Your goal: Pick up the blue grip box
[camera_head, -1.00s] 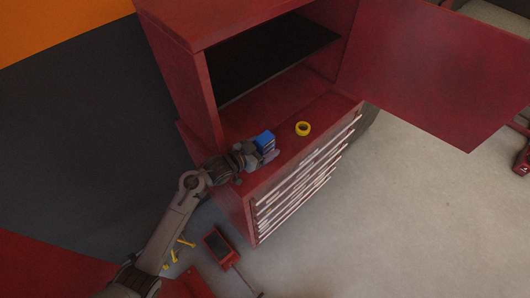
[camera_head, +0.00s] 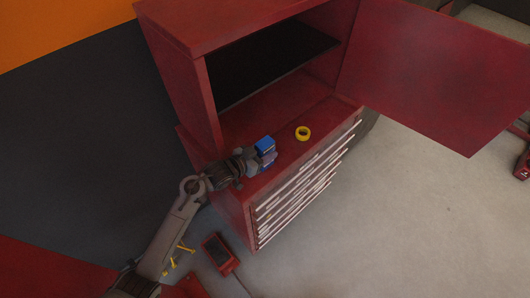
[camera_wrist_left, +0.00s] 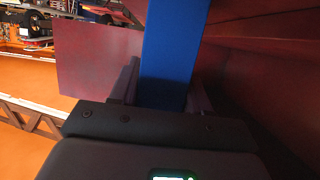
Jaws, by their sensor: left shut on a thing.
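The blue grip box (camera_head: 265,145) is at the red cabinet's ledge in the head view. My left gripper (camera_head: 258,159) is shut on it, with the arm coming in from the lower left. In the left wrist view the blue box (camera_wrist_left: 172,55) stands up between the two fingers (camera_wrist_left: 165,92), one on each side. Whether the box touches the ledge or is just above it, I cannot tell. My right gripper is not in view.
A yellow tape roll (camera_head: 303,133) lies on the ledge to the right of the box. The red cabinet (camera_head: 205,100) has an open upper compartment, an open door (camera_head: 430,75) at right and drawers with pale handles (camera_head: 305,190) below. A red tool (camera_head: 220,254) is on the floor.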

